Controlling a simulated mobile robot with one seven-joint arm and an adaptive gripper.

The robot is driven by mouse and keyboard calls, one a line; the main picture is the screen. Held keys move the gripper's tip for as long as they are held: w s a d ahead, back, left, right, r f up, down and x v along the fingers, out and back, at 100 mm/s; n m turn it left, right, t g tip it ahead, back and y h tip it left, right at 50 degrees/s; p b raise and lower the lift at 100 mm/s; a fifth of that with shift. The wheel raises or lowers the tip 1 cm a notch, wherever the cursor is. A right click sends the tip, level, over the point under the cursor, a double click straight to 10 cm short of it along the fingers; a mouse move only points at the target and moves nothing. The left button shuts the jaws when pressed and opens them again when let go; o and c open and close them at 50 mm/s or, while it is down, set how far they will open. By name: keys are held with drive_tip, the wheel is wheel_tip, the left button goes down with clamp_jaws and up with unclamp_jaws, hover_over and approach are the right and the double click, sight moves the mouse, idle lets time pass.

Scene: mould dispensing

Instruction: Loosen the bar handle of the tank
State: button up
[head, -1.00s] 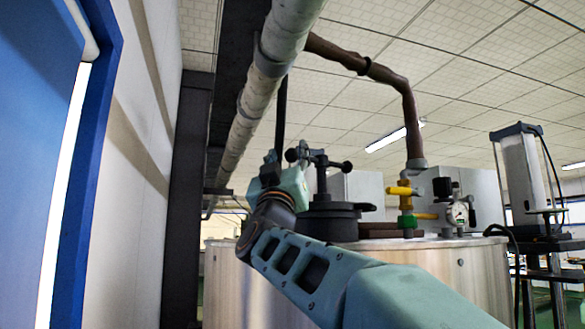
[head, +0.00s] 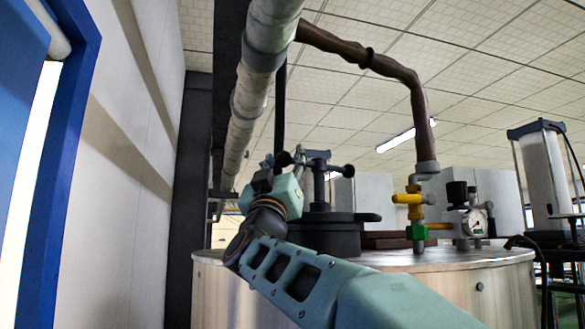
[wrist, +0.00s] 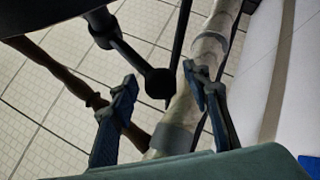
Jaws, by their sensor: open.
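The tank (head: 460,290) is a large silver drum with a dark round lid (head: 325,235) on top. The dark bar handle (head: 318,157) stands above the lid on an upright post, with a ball at each end. My gripper (head: 287,163) is open at the handle's left end, partly overlapping it in the head view. In the wrist view, the bar's ball end (wrist: 160,83) appears between the two open fingers of my gripper (wrist: 160,74), with gaps on both sides. Contact cannot be seen.
A yellow valve (head: 408,199) and a pressure gauge (head: 470,222) stand on the tank top at right. A thick pale pipe (head: 255,85) runs overhead close to my gripper. A brown pipe (head: 385,66) bends down to the valve. A white wall (head: 120,200) is at left.

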drive_tip(key=shift+w+r, duration=0.15)
drive_tip(key=shift+r, duration=0.05)
clamp_jaws()
idle(0.4)
